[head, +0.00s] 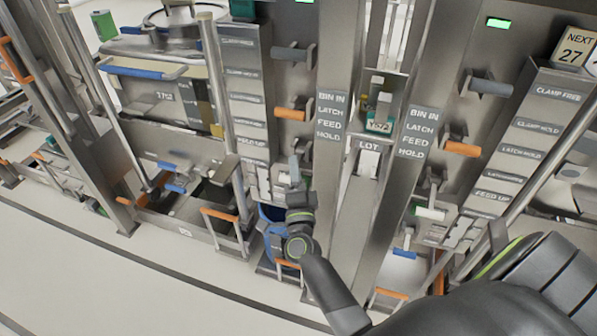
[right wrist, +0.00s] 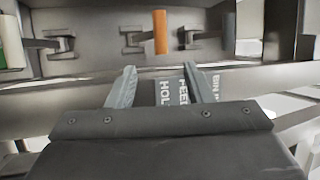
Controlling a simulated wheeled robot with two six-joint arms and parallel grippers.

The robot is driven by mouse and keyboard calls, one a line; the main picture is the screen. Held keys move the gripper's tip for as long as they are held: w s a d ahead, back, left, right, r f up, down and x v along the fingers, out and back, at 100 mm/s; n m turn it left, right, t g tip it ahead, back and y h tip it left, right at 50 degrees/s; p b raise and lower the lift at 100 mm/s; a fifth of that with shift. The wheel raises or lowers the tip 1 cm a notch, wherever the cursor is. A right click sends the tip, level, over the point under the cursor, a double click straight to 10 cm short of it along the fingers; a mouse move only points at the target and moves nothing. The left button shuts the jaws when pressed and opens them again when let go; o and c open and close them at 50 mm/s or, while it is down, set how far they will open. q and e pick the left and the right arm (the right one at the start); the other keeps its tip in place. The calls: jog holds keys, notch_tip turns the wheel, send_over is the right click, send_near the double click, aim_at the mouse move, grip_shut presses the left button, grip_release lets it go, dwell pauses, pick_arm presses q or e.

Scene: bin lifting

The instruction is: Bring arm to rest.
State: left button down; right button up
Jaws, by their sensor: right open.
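My right gripper (head: 295,170) is in the middle of the head view, in front of the station's metal front. My dark right arm reaches up to it from the lower right corner. In the right wrist view the two fingers of the right gripper (right wrist: 160,72) are apart. Nothing shows between them except the panel behind, with the lettering "HOLD" and "FEED" seen beyond the fingers. An orange handle (right wrist: 160,32) stands beyond the fingertips, apart from them. My left gripper is in neither view.
Orange-tipped levers (head: 290,113) and grey levers (head: 490,86) jut from the panels. A blue bin (head: 276,245) is partly hidden behind my wrist. The pale floor (head: 120,270) at lower left is clear.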

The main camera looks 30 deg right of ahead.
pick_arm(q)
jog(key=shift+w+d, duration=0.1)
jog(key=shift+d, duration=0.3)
pick_arm(e)
jog(key=shift+w+f, duration=0.1)
jog(key=shift+w, duration=0.05)
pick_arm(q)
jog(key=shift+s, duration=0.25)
